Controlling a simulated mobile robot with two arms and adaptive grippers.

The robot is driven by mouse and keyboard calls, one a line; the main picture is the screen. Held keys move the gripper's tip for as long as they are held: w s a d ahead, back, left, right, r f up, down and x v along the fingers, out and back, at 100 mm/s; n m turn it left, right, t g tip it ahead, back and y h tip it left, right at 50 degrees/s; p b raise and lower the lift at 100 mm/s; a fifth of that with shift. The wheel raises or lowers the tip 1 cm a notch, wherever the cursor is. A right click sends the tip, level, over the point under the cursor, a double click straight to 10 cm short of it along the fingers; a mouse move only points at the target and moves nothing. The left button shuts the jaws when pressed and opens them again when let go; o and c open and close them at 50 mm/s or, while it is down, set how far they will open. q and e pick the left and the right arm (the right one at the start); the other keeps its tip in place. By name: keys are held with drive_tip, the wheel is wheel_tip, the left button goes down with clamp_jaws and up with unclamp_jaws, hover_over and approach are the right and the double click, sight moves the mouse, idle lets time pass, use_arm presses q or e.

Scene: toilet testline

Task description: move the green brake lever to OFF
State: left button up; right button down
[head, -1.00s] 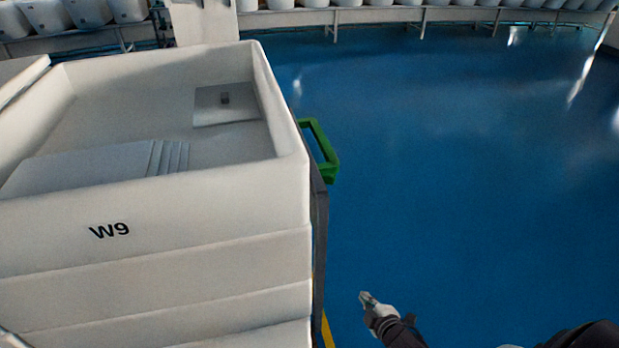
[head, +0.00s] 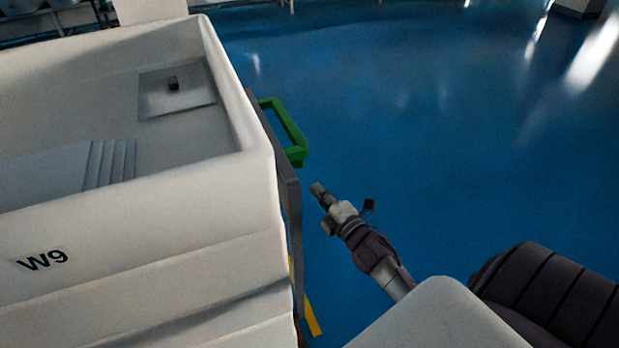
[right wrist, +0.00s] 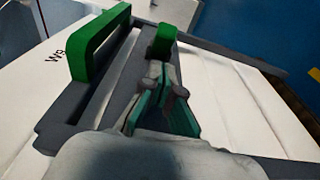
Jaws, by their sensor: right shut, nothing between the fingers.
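A green loop-shaped handle (head: 284,130) sticks out from the grey plate on the right side of the white W9 box. In the right wrist view the green handle (right wrist: 97,42) is left of my fingers. A smaller green piece (right wrist: 163,38) is just beyond my fingertips; I cannot tell which of the two is the brake lever, and no OFF mark is readable. My right gripper (head: 318,190) is shut and empty, below and right of the handle, apart from it in the head view. It also shows in the right wrist view (right wrist: 158,72). My left gripper is out of view.
The white W9 box (head: 140,220) fills the left. Its grey side plate (head: 288,190) stands between it and my right gripper. A yellow strip (head: 312,318) is low beside it. The blue floor (head: 430,120) to the right is clear.

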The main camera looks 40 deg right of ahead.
sight(294, 163)
drive_tip(key=w, duration=0.9)
drive_tip(key=shift+d, duration=0.3)
drive_tip(key=shift+d+y, duration=0.1)
drive_tip(key=shift+y, duration=0.2)
